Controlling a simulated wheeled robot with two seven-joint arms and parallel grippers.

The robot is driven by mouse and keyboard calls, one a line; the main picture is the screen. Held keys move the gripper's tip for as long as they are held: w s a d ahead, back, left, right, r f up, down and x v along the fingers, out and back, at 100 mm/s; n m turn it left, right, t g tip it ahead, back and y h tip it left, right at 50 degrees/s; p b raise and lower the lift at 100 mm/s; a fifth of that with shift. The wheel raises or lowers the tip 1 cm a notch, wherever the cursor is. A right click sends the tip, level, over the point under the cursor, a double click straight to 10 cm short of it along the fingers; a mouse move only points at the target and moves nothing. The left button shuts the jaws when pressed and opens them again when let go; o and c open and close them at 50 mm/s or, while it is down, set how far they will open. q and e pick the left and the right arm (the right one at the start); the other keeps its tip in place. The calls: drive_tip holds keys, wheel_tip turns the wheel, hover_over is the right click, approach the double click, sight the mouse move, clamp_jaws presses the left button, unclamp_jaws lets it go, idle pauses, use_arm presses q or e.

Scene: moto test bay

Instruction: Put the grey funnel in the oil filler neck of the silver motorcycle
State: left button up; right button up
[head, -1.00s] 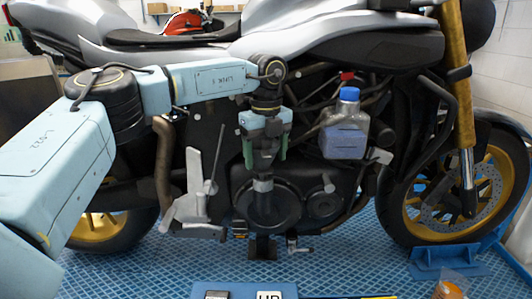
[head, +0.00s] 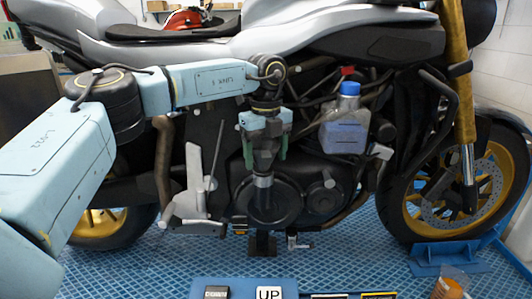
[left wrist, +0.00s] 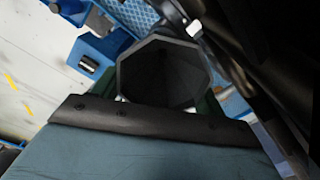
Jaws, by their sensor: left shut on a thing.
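The silver motorcycle (head: 300,32) fills the head view, side on. My left gripper (head: 265,154) points down in front of its engine and is shut on the grey funnel. In the left wrist view the funnel (left wrist: 162,76) shows as a wide, dark, eight-sided mouth. In the head view the funnel is mostly hidden by the fingers. Just below the fingers is a short dark upright piece with a lighter grey collar (head: 262,181). I cannot tell whether this is the oil filler neck or the spout, or whether the two touch. My right gripper is in neither view.
A bottle with a blue cap (head: 345,128) is right of my left gripper, in front of the frame. A blue tray (head: 236,285) with labelled cards is at the bottom edge. A blue wheel chock (head: 447,258) stands by the front wheel. An orange item (head: 449,287) is bottom right.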

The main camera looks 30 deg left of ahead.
sight(266, 169)
use_arm(q)
drive_tip(key=shift+f, duration=0.25)
idle(0.5)
drive_tip(key=o, duration=1)
drive_tip(key=shift+o, duration=0.2)
wheel_tip(266, 169, up, 14)
drive_tip(key=shift+f+b, duration=0.2)
drive_tip(key=shift+b, duration=0.25)
